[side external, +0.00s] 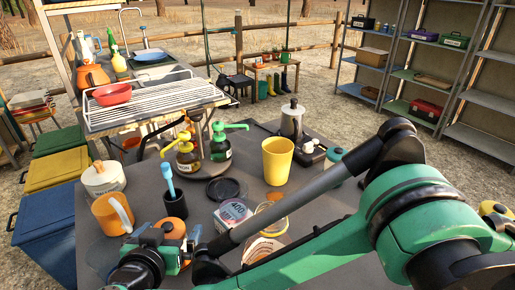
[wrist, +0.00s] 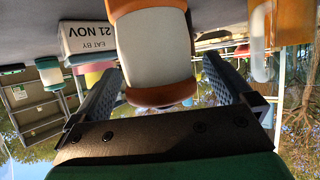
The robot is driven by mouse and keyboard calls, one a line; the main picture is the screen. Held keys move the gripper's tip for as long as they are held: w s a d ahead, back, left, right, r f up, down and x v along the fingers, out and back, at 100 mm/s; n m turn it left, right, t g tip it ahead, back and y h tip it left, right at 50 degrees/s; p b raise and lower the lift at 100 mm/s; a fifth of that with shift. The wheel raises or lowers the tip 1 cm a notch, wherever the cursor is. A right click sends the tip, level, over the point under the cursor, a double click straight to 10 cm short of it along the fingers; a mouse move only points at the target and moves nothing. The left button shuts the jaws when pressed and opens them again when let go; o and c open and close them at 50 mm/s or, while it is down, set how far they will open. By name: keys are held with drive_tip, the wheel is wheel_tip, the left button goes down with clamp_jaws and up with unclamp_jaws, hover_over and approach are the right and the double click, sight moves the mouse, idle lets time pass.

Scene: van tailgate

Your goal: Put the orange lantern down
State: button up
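The orange lantern, with a pale globe between orange ends, fills the middle of the wrist view (wrist: 152,48). In the side external view an orange part of the lantern (side external: 173,228) shows just behind my wrist, low over the front left of the table. Most of the lantern and the fingers are hidden there by my own arm. I cannot tell whether its lower end touches the table.
An orange mug (side external: 108,216) stands left of the lantern. A dark cup with a blue-handled tool (side external: 174,203) stands behind it. A white labelled box (side external: 232,214) and a glass jar (side external: 270,219) are to the right. A yellow cup (side external: 277,160) and a black lid (side external: 222,189) are farther back.

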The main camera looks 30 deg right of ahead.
drive_tip(key=v, duration=0.7)
drive_tip(key=shift+s, duration=0.25)
drive_tip(key=shift+w+a+r, duration=0.1)
drive_tip(key=w+d+r+n+g+y, duration=0.2)
drive_tip(key=d+r+n+g+y, duration=0.15)
drive_tip(key=d, duration=0.25)
drive_tip(key=w+d+r+n+g+y, duration=0.1)
drive_tip(key=d+r+n+g+y, duration=0.1)
drive_tip(key=d+n, duration=0.35)
drive_tip(key=s+d+m+t+y, duration=0.1)
drive_tip(key=s+d, duration=0.2)
drive_tip(key=d, duration=0.7)
drive_tip(key=s+d+m+t, duration=0.1)
drive_tip(key=s+d, duration=0.3)
drive_tip(key=d, duration=0.5)
drive_tip(key=shift+d+r+y, duration=0.15)
drive_tip(key=shift+d+y, duration=0.2)
drive_tip(key=shift+d, duration=0.05)
